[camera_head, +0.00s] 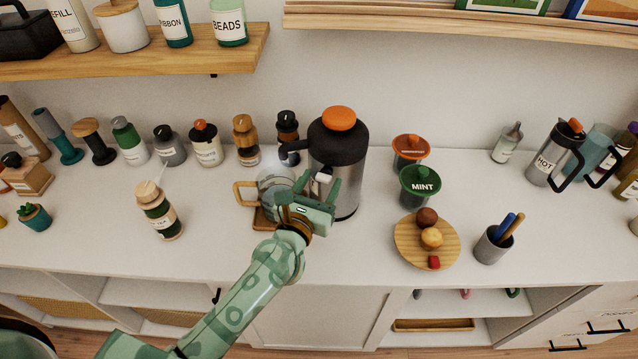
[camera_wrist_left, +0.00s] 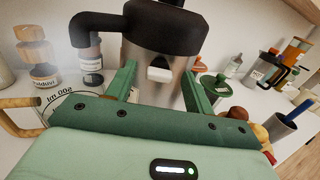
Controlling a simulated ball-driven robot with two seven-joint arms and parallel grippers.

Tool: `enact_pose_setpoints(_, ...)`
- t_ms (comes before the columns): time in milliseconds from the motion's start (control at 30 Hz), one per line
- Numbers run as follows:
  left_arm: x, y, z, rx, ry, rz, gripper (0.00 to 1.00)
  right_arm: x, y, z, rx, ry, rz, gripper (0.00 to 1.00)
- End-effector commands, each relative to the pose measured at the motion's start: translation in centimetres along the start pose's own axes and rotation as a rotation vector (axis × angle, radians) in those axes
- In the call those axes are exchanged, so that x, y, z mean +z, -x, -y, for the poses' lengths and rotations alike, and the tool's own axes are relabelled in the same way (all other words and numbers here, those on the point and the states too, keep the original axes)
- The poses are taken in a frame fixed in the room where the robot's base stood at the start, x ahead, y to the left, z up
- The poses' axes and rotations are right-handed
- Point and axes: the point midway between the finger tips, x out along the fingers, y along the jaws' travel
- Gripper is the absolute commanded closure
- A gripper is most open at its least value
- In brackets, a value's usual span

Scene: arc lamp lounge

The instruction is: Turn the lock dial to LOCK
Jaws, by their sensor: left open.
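A tall steel vacuum jug (camera_head: 348,205) with a black top and a spout to the left stands upright on the white counter. A round orange knob (camera_head: 339,119) sits on its lid; I cannot read any LOCK marking on it. A small white tab (camera_wrist_left: 159,74) shows on the jug's front; it also shows in the head view (camera_head: 323,175). My left gripper (camera_head: 318,184) is open in front of the jug, below the knob. In the wrist view its two green fingers (camera_wrist_left: 160,88) stand either side of the tab, with nothing visibly gripped. My right gripper is not in view.
A glass measuring jug with a wooden handle (camera_head: 243,193) stands close left of my gripper, partly hidden. A green MINT canister (camera_head: 420,187) and a wooden plate (camera_head: 403,250) with small items are at right. Bottles line the back left; a shelf (camera_head: 230,58) overhangs there.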

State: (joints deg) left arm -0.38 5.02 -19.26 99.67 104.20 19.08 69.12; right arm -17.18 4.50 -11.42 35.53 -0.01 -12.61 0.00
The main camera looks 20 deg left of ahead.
Motion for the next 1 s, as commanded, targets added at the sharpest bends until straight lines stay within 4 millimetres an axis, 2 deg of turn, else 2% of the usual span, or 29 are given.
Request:
enact_pose_setpoints(33, 0.0, 0.0, 0.0, 0.000, 0.000, 0.000, 0.53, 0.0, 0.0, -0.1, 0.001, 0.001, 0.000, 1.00)
enact_pose_setpoints(167, 0.0, 0.0, 0.0, 0.000, 0.000, 0.000, 0.89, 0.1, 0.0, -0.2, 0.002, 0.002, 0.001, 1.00)
enact_pose_setpoints(200, 0.0, 0.0, 0.0, 0.000, 0.000, 0.000, 0.92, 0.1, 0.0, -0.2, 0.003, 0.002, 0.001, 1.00)
enact_pose_setpoints(567, 0.1, 0.0, 0.0, 0.000, -0.048, 0.001, 0.92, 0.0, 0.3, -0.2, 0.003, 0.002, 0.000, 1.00)
enact_pose_setpoints(767, 0.2, 0.0, 0.1, -0.001, -0.162, 0.001, 0.92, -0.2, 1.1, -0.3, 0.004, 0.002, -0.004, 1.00)
enact_pose_setpoints(1000, 0.3, 0.0, 0.2, -0.001, -0.375, 0.001, 0.92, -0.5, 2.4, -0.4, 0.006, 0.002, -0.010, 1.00)
